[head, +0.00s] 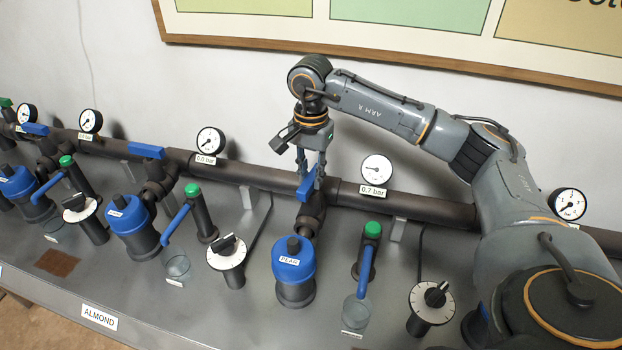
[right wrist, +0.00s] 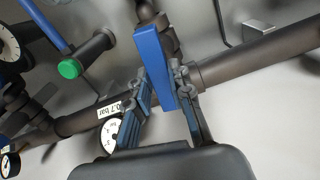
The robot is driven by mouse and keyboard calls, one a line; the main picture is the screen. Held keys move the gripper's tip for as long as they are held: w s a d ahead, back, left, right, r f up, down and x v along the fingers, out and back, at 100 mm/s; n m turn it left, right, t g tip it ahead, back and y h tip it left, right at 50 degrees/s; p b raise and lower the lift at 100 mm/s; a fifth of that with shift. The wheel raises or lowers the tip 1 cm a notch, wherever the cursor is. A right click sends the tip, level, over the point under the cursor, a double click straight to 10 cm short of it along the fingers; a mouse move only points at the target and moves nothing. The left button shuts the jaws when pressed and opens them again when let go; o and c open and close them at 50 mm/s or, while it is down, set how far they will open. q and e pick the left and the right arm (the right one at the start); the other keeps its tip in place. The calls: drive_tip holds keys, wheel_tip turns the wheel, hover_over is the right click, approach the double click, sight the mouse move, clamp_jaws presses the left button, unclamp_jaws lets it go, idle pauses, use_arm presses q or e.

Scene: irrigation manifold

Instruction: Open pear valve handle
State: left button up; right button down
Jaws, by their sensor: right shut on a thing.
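The pear valve's blue handle (head: 306,188) sits on the branch that leaves the dark main pipe above the blue-topped filter labelled PEAR (head: 293,258). The handle points across the main pipe, roughly in line with its branch. My right gripper (head: 309,178) reaches down from above and is shut on this handle. In the right wrist view the blue handle (right wrist: 150,50) lies between the two fingers of my right gripper (right wrist: 160,82). The handle's gripped end is partly hidden by the fingers in the head view. My left gripper is not in view.
Another blue handle (head: 146,151) to the left lies along the main pipe (head: 240,172). The gauge right of my gripper (head: 377,168) is tagged 0.7 bar; the gauge to the left (head: 210,141) is tagged 0.0 bar. Green-capped taps and dial timers (head: 226,252) stand in front.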

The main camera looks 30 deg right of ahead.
sight(311, 177)
drive_tip(key=shift+n+b, duration=0.3)
drive_tip(key=shift+n, duration=0.5)
drive_tip(key=c, duration=1.2)
unclamp_jaws()
drive_tip(key=shift+r, duration=0.1)
wheel_tip(311, 177, up, 12)
